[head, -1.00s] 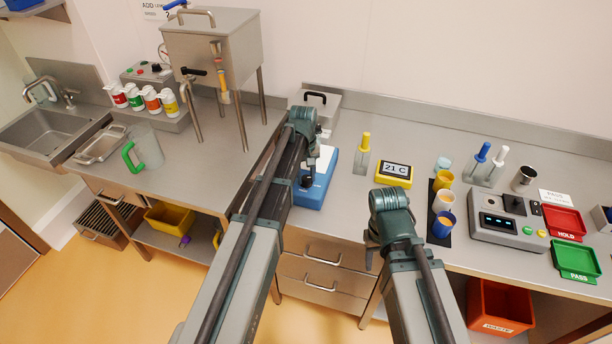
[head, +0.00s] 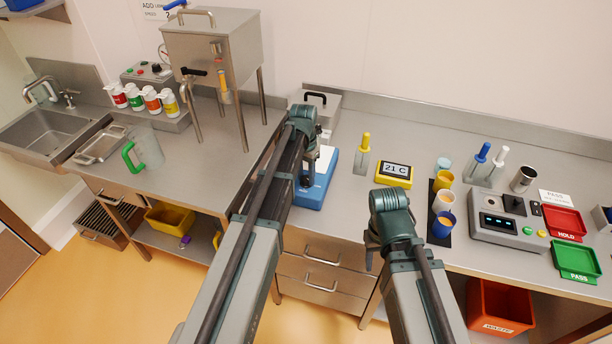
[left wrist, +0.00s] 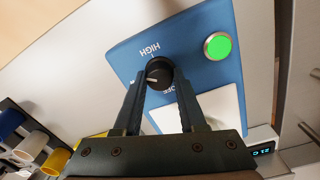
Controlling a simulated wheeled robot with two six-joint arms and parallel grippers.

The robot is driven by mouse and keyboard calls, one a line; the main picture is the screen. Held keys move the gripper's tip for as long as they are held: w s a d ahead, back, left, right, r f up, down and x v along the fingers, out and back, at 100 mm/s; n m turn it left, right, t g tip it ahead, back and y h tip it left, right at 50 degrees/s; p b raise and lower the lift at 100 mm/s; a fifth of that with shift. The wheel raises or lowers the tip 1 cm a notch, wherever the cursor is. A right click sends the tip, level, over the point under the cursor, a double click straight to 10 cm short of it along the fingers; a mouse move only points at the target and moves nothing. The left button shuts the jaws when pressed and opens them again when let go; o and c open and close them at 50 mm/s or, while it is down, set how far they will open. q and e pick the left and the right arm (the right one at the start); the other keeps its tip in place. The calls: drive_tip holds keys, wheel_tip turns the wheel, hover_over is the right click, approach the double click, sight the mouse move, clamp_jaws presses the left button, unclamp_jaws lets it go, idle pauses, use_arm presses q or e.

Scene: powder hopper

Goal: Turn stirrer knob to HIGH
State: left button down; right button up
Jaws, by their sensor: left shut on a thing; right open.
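The blue stirrer unit (head: 318,188) sits on the counter, partly hidden by my left arm; its blue panel (left wrist: 205,72) fills the middle of the left wrist view. Its round black knob (left wrist: 160,70) has a white mark pointing left, towards a label hidden by the finger. HIGH is printed above the knob and OFF below it. My left gripper (left wrist: 159,79) is shut on the knob, one finger on each side; it also shows at the stirrer in the head view (head: 306,180). My right gripper (head: 371,252) is open and empty in front of the counter's edge.
A green button (left wrist: 217,45) is on the panel beside the knob. The steel hopper (head: 212,55) stands to the left.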

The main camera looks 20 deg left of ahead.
sight(306, 177)
use_arm(q)
drive_tip(key=m, duration=0.5)
drive_tip(key=shift+m, duration=0.3)
drive_tip(key=m, duration=0.5)
drive_tip(key=shift+m, duration=0.4)
drive_tip(key=shift+c, duration=2.4)
unclamp_jaws()
drive_tip(key=shift+r, duration=0.1)
wheel_tip(306, 177, up, 14)
drive_tip(key=p, duration=1.4)
drive_tip(key=shift+w+f, duration=0.2)
drive_tip(key=shift+w, duration=0.05)
